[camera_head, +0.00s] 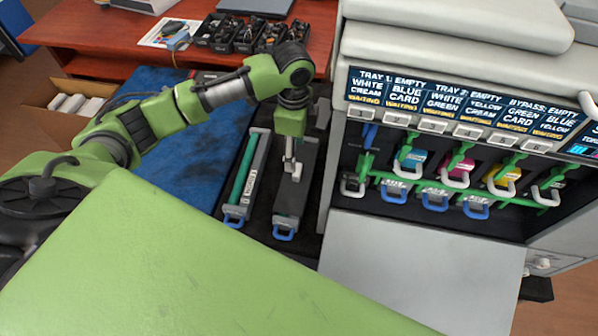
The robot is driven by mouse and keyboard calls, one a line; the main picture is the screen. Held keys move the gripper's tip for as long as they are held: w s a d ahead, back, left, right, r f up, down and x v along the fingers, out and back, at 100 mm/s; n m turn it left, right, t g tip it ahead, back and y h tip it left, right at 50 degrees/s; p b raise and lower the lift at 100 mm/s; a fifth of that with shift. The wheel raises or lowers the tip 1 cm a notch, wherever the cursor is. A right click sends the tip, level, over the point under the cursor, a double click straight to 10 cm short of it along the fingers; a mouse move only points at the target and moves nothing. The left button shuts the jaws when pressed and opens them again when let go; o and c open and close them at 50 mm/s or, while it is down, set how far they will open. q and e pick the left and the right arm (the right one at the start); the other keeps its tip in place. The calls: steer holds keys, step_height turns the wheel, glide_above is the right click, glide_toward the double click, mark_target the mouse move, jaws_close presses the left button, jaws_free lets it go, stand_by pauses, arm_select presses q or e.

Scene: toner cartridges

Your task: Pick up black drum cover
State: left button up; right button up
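A long black cover (290,203) with a blue handle at its near end lies in a dark tray area, left of the printer. I take it to be the black drum cover. Beside it on the left lies a similar unit with a teal-green drum (245,172) and its own blue handle. My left gripper (292,172) points down over the far half of the black cover, its grey fingers close to or touching the top. The fingers look close together, but whether they hold anything is unclear. My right gripper is out of view.
The open printer (430,120) stands to the right, with coloured cartridges, handles and a lowered grey door (420,262). A red-brown desk (110,38) with black bins is at the back. A blue mat (190,150) lies left of the tray area. A cardboard box (50,118) is further left.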

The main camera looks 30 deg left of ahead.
arm_select(q)
glide_above(297, 170)
step_height(297, 170, down, 4)
steer(key=shift+s+f, duration=0.15)
steer(key=shift+f, duration=0.05)
steer(key=f, duration=0.1)
steer(key=f+p, duration=0.1)
steer(key=f, duration=0.3)
steer(key=shift+w, duration=0.3)
steer(key=c, duration=1.2)
